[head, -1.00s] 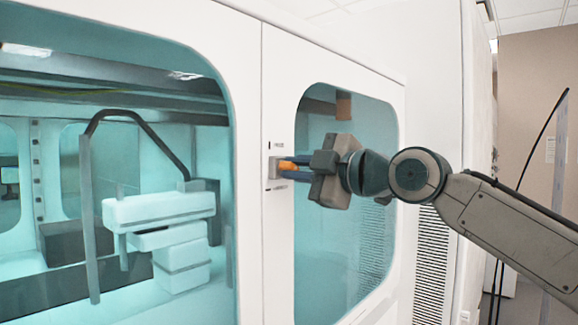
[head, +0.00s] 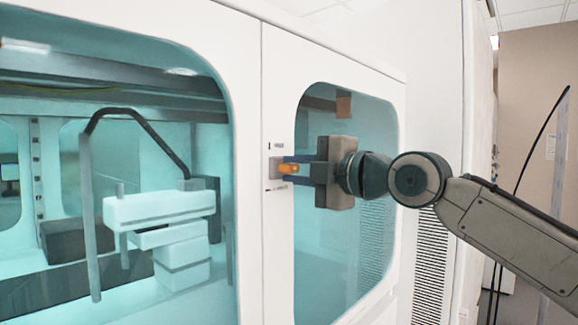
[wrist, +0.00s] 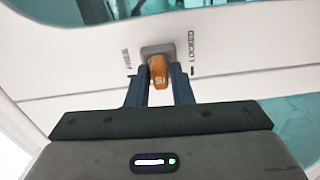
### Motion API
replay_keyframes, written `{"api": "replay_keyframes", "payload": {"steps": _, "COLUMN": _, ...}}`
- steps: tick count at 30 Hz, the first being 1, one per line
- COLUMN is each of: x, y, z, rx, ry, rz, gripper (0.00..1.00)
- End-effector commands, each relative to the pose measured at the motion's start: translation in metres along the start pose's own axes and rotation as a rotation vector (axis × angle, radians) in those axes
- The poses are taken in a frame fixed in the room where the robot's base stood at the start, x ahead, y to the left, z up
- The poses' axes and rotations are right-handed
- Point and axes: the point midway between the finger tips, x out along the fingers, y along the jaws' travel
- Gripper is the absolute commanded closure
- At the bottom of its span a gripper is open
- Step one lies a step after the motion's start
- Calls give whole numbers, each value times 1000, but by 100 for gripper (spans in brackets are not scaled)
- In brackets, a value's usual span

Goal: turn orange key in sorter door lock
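The orange key (head: 289,169) sits in the grey lock plate (head: 275,167) on the white panel between the two windows in the head view. My gripper (head: 292,165) reaches it from the right, its blue fingers level with the key. In the wrist view the orange key (wrist: 158,72) is between the two fingertips of my gripper (wrist: 160,68), which look closed against its sides. The lock plate (wrist: 157,50) shows behind the key, with a FREE label (wrist: 126,59) to its left and a LOCKED label (wrist: 191,47) to its right.
The large left window (head: 60,230) shows white and grey equipment inside the sorter. A second window (head: 345,250) lies behind my gripper. The white panel (head: 276,270) below the lock is clear. A thin black cable (head: 535,130) hangs at the far right.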

Motion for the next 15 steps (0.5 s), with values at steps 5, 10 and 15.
{"api": "replay_keyframes", "payload": {"steps": 5, "x": 0, "y": 0, "z": 0, "rx": 3, "ry": -1, "rz": 0, "gripper": 61}}
{"api": "replay_keyframes", "payload": {"steps": 10, "x": -1, "y": 0, "z": 1, "rx": 5, "ry": -2, "rz": 0, "gripper": 61}}
{"api": "replay_keyframes", "payload": {"steps": 15, "x": -15, "y": -2, "z": 2, "rx": 6, "ry": -4, "rz": 1, "gripper": 61}}
